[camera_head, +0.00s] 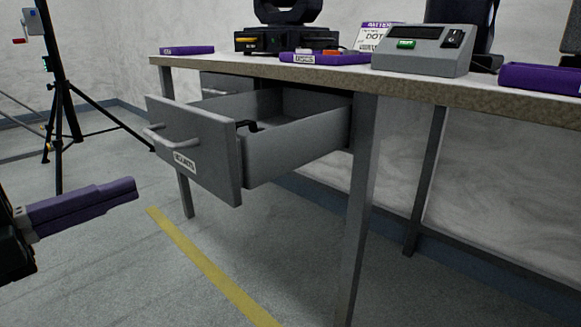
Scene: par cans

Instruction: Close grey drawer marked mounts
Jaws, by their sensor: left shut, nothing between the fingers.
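The grey drawer (296,146) is pulled well out from under the bench, toward the left. Its front panel (215,150) carries a white label (185,162) that appears to read mounts, and a bar handle (160,138). A dark hooked item (247,126) shows at the drawer's inner edge. My left gripper (136,189) has purple fingers, is shut and empty, and is in front of the drawer at the lower left, apart from it. My right gripper is not in view.
The bench top (230,66) holds a moving-head light (285,36), purple trays (325,57) and a grey console (425,50). A second drawer (222,82) sits behind the open one. Bench legs (358,220) stand below. A black tripod stand (62,120) is at left. Floor with a yellow line (210,268) is clear.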

